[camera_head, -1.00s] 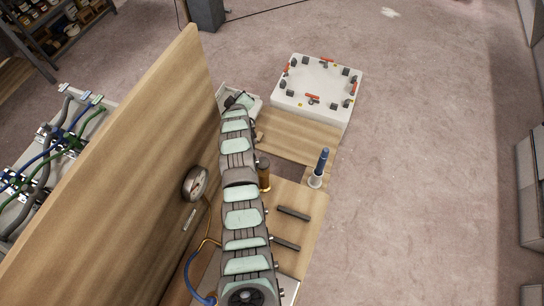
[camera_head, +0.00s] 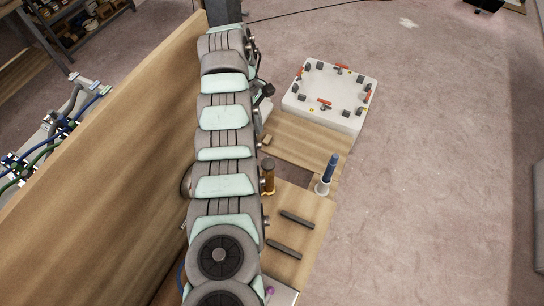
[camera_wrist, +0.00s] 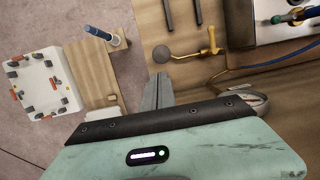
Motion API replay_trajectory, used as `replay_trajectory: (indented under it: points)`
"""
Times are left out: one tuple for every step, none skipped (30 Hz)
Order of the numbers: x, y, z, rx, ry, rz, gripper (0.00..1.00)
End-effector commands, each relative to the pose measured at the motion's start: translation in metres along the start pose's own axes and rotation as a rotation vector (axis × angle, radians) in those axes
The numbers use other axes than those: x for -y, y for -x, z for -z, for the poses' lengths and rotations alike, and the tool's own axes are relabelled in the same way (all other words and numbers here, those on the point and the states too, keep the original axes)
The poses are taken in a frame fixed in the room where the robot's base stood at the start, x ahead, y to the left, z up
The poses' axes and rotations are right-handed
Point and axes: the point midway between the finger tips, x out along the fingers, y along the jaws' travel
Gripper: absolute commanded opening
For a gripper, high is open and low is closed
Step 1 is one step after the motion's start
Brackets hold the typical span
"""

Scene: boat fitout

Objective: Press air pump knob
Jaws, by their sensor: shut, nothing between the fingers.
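The air pump is taken to be the upright fitting with a round dark knob (camera_wrist: 164,53) and a brass part (camera_wrist: 210,48) in the wrist view. In the head view its brown and brass body (camera_head: 268,178) stands on the wooden bench beside my arm. My gripper (camera_wrist: 158,92) is shut and empty in the wrist view, its fingertips pointing toward the knob and appearing just below it in the picture. The fingers seem apart from the knob, but the height between them cannot be told. In the head view my arm hides the fingertips.
A blue-handled tool (camera_head: 330,168) stands in a white holder. Two dark bars (camera_head: 297,219) lie on the bench. A white box with red and black fittings (camera_head: 326,110) stands beyond. A tall wooden panel (camera_head: 120,150) rises left of my arm. A round gauge (camera_wrist: 258,104) is partly hidden.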

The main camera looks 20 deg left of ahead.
Motion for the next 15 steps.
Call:
replay_trajectory:
  points:
    - [0.0024, 0.0011, -0.0005, 0.005, 0.004, 0.008, 0.00]
    - [0.0033, 0.0015, -0.0008, 0.006, 0.005, 0.011, 0.00]
    - [0.0040, 0.0015, -0.0011, 0.007, 0.006, 0.013, 0.00]
    - [0.0041, 0.0015, -0.0011, 0.008, 0.006, 0.013, 0.00]
    - [0.0040, 0.0013, -0.0012, 0.008, 0.006, 0.013, 0.00]
    - [0.0039, 0.0012, -0.0011, 0.007, 0.005, 0.013, 0.00]
    - [0.0038, 0.0011, -0.0011, 0.007, 0.005, 0.012, 0.00]
    - [0.0037, 0.0010, -0.0011, 0.007, 0.005, 0.012, 0.00]
    - [0.0036, 0.0010, -0.0010, 0.007, 0.005, 0.012, 0.00]
    - [0.0036, 0.0008, -0.0010, 0.007, 0.005, 0.012, 0.00]
    - [0.0036, 0.0004, -0.0010, 0.007, 0.005, 0.012, 0.00]
    - [0.0035, -0.0006, -0.0009, 0.007, 0.005, 0.011, 0.00]
    - [0.0035, -0.0021, -0.0009, 0.007, 0.005, 0.012, 0.00]
    - [0.0036, -0.0041, -0.0008, 0.007, 0.005, 0.012, 0.00]
    - [0.0037, -0.0079, -0.0007, 0.007, 0.005, 0.012, 0.00]
